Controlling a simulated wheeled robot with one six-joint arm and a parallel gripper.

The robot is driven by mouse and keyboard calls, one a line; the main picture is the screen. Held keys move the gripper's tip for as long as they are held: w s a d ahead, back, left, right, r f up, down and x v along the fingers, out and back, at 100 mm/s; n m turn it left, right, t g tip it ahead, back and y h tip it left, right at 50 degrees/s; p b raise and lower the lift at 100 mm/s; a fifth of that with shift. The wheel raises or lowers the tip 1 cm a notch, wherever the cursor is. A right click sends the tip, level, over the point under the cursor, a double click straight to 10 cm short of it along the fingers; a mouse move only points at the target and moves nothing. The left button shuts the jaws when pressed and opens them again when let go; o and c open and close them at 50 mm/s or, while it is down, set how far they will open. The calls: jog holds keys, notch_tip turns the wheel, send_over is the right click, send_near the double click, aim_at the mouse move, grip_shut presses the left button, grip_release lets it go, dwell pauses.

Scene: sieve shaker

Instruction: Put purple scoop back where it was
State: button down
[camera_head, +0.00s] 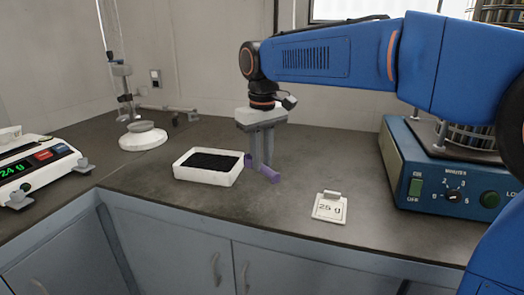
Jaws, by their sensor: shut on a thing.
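The purple scoop (268,173) is at the right side of a white tray, low over or on the dark bench; I cannot tell whether it touches the bench. My gripper (262,165) points straight down and is shut on the scoop, its fingers hiding part of it. The white tray (208,179) holds dark granular material and stands just left of my gripper, with a small gap or light contact that I cannot make out.
The blue shaker (446,180) is at the right. A scale (36,168) reading 24 g is at the left. A stand with a round white base (143,139) is behind. The bench front (250,220) is clear.

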jog(key=shift+f, duration=3.2)
jog(key=c, duration=1.5)
grip_release()
jog(key=shift+c, duration=0.2)
